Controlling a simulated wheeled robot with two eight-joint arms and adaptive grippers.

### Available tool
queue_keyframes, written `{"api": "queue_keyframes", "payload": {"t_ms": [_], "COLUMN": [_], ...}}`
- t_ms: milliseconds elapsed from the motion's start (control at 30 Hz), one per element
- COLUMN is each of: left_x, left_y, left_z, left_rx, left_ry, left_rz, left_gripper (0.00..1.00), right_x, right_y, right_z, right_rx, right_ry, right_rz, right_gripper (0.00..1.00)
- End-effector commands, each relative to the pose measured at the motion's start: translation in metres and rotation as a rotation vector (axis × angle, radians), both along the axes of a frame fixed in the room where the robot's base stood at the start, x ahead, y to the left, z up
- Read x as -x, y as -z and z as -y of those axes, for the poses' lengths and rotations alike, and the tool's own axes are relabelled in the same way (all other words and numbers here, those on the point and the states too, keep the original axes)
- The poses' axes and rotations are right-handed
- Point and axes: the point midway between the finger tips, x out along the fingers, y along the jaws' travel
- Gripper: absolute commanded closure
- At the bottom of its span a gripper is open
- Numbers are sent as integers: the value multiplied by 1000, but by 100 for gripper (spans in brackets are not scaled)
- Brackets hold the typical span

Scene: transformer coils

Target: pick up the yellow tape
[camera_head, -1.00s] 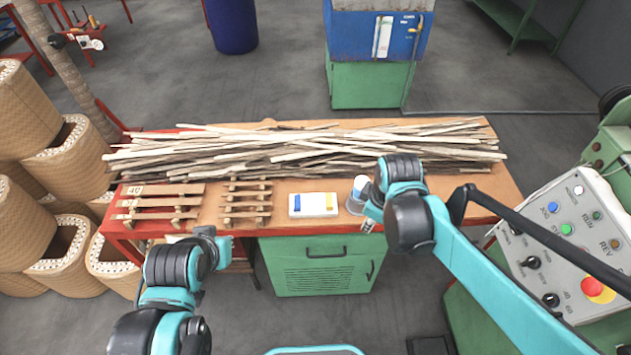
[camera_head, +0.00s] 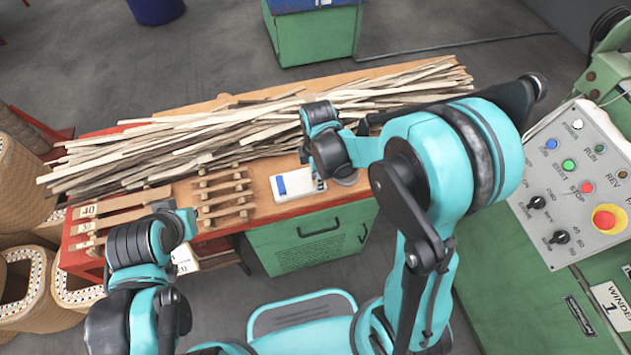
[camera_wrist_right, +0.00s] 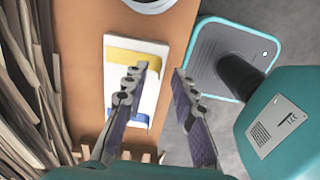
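The yellow tape (camera_wrist_right: 122,56) lies at one end of a white tray (camera_wrist_right: 146,86) in the right wrist view. A blue piece (camera_wrist_right: 140,119) lies at the other end. In the head view the tray (camera_head: 296,188) lies near the bench's front edge, and my right wrist mostly hides its yellow end. My right gripper (camera_wrist_right: 160,71) is open and empty. In the wrist view one finger overlaps the tray just below the yellow strip, and the other is right of it, past the bench edge. My left gripper (camera_head: 187,222) is near the bench's front left; its fingers are unclear.
Long wooden sticks (camera_head: 200,135) are piled along the back of the bench. Wooden racks (camera_head: 222,198) stand left of the tray. A control panel (camera_head: 580,185) stands at the right.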

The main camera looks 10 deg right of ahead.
Motion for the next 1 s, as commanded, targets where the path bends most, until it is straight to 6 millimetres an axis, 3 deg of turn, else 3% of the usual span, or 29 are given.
{"api": "queue_keyframes", "payload": {"t_ms": [33,100,333,500,867,1000], "left_x": [0,0,0,0,0,0], "left_y": [8,10,8,8,8,1], "left_z": [0,0,0,0,0,0], "left_rx": [0,0,0,0,0,0], "left_ry": [0,0,0,0,0,0], "left_rz": [0,0,0,0,0,0], "left_gripper": [100,100,100,100,100,100], "right_x": [-1,-1,-1,-1,0,0], "right_y": [12,19,18,18,17,4], "right_z": [1,1,1,1,1,1], "right_rx": [0,0,0,0,0,0], "right_ry": [1,1,1,2,2,2], "right_rz": [0,0,0,1,1,1], "right_gripper": [73,73,73,100,100,100]}}
